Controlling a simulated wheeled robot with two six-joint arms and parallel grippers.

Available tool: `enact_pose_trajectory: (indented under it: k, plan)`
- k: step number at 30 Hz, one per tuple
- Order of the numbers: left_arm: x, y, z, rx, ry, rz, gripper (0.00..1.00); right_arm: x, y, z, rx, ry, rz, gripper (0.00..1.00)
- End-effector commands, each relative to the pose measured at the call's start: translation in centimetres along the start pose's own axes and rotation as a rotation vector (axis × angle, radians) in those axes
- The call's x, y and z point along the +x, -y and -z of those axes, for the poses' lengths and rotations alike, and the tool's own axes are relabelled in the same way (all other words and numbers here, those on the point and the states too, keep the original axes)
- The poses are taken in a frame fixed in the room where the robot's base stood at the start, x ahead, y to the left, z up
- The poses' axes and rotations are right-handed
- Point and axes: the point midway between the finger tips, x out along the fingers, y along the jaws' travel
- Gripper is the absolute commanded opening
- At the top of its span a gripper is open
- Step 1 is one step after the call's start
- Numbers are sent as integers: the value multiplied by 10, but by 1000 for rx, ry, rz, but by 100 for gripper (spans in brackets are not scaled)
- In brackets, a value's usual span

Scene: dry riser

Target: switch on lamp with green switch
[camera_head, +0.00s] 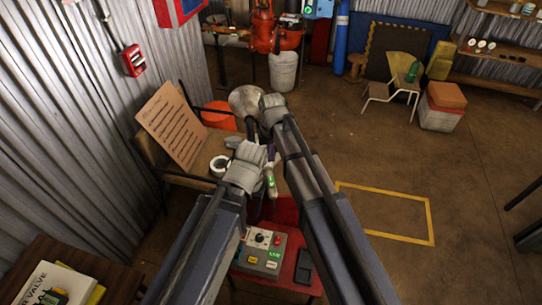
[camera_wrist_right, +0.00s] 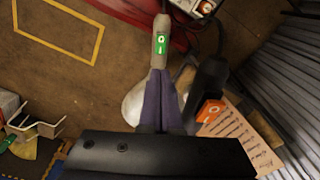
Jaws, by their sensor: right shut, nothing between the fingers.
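The green switch (camera_head: 270,181) sits on a narrow grey body in front of my arms. In the right wrist view the green switch (camera_wrist_right: 161,44) shows just beyond my fingertips. A rounded pale-grey part, perhaps the lamp's head (camera_head: 247,99), shows behind the arms; a similar rounded part (camera_wrist_right: 138,105) lies behind the fingers in the wrist view. How the parts join is hidden. My right gripper (camera_wrist_right: 160,71) is shut and empty, its tips at the grey body; I cannot tell whether they touch. My left gripper (camera_head: 245,168) is bent close beside it, its fingers not clear.
A red table (camera_head: 304,254) carries a grey control box (camera_head: 259,262) with coloured buttons. A brown bench (camera_head: 205,184) with a leaning paper board (camera_head: 173,127) and a white roll (camera_head: 219,166) stands at left. Open floor with a yellow outline (camera_head: 433,222) lies at right.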

Motion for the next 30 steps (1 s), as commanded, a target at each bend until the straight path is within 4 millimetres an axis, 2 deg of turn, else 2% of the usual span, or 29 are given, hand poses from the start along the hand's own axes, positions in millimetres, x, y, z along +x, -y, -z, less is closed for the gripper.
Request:
enact_pose_trajectory:
  k: [1, 6, 18, 25, 30]
  plan:
    - [-14, 1, -1, 0, 0, 0, 57, -15, 0, 0, 0, 0, 0, 0]
    - [-26, 2, -2, 0, 0, 0, 57, -26, 0, 1, 1, 0, 0, 0]
    - [-25, 2, -2, 0, 0, 0, 57, -25, 0, 0, 1, -3, 0, 0]
    - [-23, 2, -1, 0, 0, 0, 57, -25, -1, -20, 2, -82, -1, 0]
    - [-22, 2, -1, 0, 0, 0, 57, -26, -1, -27, 2, -132, -1, 0]
